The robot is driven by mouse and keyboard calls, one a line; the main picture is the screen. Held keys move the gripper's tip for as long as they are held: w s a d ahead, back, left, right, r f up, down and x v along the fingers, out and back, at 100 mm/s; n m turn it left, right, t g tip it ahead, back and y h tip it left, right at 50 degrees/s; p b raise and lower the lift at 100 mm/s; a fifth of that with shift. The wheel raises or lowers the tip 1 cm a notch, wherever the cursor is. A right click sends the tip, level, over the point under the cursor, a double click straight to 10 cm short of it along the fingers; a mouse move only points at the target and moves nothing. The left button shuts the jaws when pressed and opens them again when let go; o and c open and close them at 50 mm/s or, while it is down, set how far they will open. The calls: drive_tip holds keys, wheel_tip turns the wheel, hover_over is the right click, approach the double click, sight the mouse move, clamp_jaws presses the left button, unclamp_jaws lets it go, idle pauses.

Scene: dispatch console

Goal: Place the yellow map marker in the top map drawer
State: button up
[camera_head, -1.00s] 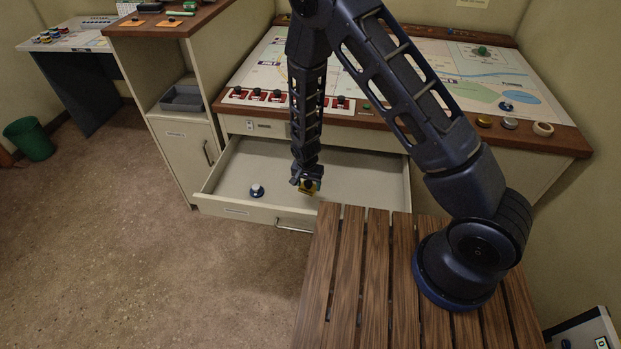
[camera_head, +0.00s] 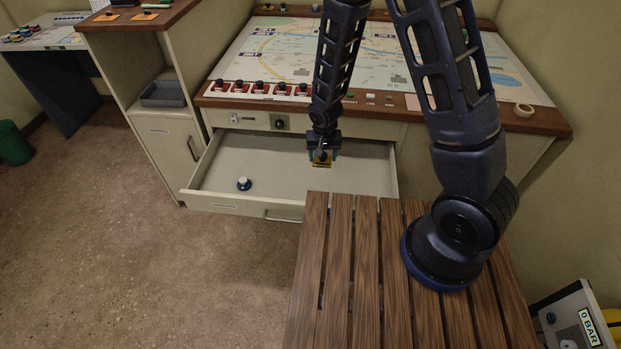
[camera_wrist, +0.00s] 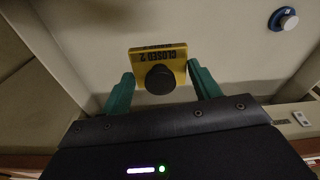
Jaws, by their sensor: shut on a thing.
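The yellow map marker (camera_head: 321,162) is a flat yellow plate with a black knob; the wrist view shows it reading "CLOSED 2" (camera_wrist: 174,55). My gripper (camera_head: 322,153) is shut on it, with its green fingers on either side of the knob in the wrist view (camera_wrist: 161,88). The top map drawer (camera_head: 212,178) is pulled open under the map table. The marker hangs over the drawer's right part in the head view, apart from its floor as far as I can tell. A blue and white marker (camera_head: 244,184) stands in the drawer's left part, and shows in the wrist view (camera_wrist: 284,19).
The map table (camera_head: 400,50) above the drawer carries several red-plated knobs (camera_head: 260,88) along its front edge. A slatted wooden surface (camera_head: 340,260) is in front, close to the drawer's right front. Most of the drawer floor is bare.

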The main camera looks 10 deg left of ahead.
wheel_tip(320, 180, down, 19)
drive_tip(key=shift+r, duration=0.1)
idle(0.8)
drive_tip(key=o, duration=1.1)
